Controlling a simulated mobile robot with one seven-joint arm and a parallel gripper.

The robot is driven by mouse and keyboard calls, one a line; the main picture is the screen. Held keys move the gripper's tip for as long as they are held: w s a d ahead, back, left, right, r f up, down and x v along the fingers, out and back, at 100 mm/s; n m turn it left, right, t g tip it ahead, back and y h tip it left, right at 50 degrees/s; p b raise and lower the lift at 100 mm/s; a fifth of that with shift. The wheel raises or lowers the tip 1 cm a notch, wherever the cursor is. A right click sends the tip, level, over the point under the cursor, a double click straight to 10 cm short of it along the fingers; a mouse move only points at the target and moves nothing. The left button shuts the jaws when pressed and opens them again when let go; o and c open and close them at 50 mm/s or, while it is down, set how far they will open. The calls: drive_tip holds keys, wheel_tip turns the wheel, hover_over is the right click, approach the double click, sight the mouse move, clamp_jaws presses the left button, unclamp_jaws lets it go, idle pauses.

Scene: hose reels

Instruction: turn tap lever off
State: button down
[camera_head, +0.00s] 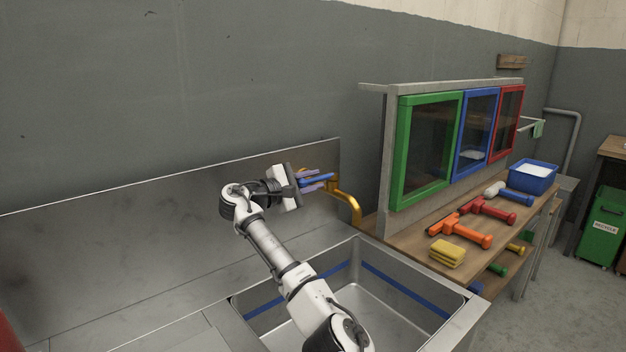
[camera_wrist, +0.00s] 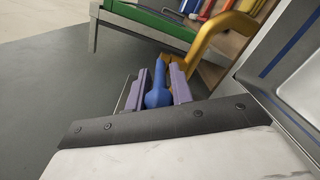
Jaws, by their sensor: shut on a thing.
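The tap has an orange-yellow spout (camera_head: 349,204) that curves out from the steel backsplash over the sink's back corner. Its blue lever (camera_head: 318,181) sits behind the spout's base. My gripper (camera_head: 314,182) has its purple fingers on both sides of the blue lever. In the wrist view the blue lever (camera_wrist: 158,88) stands between the two purple fingers of my gripper (camera_wrist: 160,88), shut on it. The spout (camera_wrist: 222,35) arches close by at the upper right there. The lever's joint with the tap body is partly hidden.
The steel sink (camera_head: 375,308) with a blue stripe lies below my arm. On the wooden bench at right are a yellow sponge (camera_head: 447,253), orange and red tools, and a blue bin (camera_head: 533,178). Green, blue and red framed panels (camera_head: 430,150) stand behind them.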

drive_tip(key=shift+w+r+m+g+h, duration=0.15)
drive_tip(key=shift+r+m+g+h, duration=0.15)
drive_tip(key=shift+g, duration=0.1)
drive_tip(key=c, duration=1.5)
unclamp_jaws()
drive_tip(key=shift+c, duration=0.2)
drive_tip(key=shift+o, duration=0.5)
drive_tip(key=shift+f, duration=0.2)
drive_tip(key=shift+a, duration=0.1)
drive_tip(key=shift+a+f, duration=0.1)
drive_tip(key=shift+a, duration=0.1)
drive_tip(key=b+v, duration=0.3)
drive_tip(key=v, duration=1)
